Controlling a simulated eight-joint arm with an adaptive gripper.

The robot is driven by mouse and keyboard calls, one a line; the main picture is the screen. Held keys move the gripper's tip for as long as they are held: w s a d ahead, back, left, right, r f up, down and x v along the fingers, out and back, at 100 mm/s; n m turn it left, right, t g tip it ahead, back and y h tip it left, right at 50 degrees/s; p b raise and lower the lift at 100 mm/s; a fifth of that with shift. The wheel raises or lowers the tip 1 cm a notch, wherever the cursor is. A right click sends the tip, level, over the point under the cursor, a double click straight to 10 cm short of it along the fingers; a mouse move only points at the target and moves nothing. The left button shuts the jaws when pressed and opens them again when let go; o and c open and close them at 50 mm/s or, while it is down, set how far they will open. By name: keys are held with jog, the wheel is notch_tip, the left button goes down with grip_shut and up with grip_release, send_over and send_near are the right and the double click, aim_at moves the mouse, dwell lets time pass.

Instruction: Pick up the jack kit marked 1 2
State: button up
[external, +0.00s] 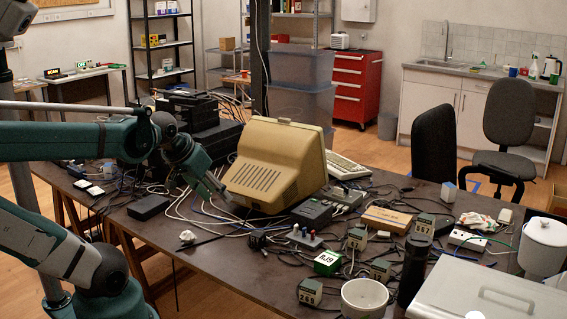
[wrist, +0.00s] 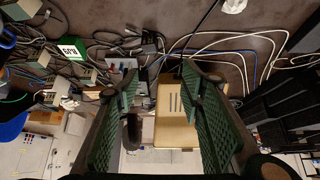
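Several small grey-green boxes with dark label faces stand at the right front of the table in the external view. One box (external: 380,269) has a label that seems to read 12, though it is small and partly unclear. Similar boxes nearby (external: 310,291), (external: 356,239) and (external: 425,223) bear other markings. My gripper (external: 224,194) is left of the beige monitor, well apart from these boxes. In the wrist view my gripper (wrist: 163,105) has its two green fingers spread with nothing held. Similar boxes show at the upper left there, with unreadable labels.
A beige monitor (external: 276,165) stands right of my gripper. A green-and-white RJ9 box (external: 327,262), a white pot (external: 364,298), a black bottle (external: 413,268) and a cardboard box (external: 387,219) crowd the boxes. Loose cables cover much of the table (external: 215,275); its front left is clearer.

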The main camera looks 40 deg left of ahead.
dwell(0.4)
jog(key=w+d+r+m+g+h+p, duration=0.25)
jog(key=w+d+m, duration=0.25)
jog(key=w+d, duration=0.4)
jog(key=m+g+h+p, duration=0.2)
jog(key=m+g+p, duration=0.3)
jog(key=m+p, duration=0.6)
send_near(381, 263)
notch_tip(381, 263, down, 2)
jog(key=d+m+b, duration=0.1)
jog(key=m+b, duration=0.1)
jog(key=shift+s+f+t, duration=0.1)
jog(key=shift+s+t, duration=0.15)
jog(key=shift+x, duration=1.3)
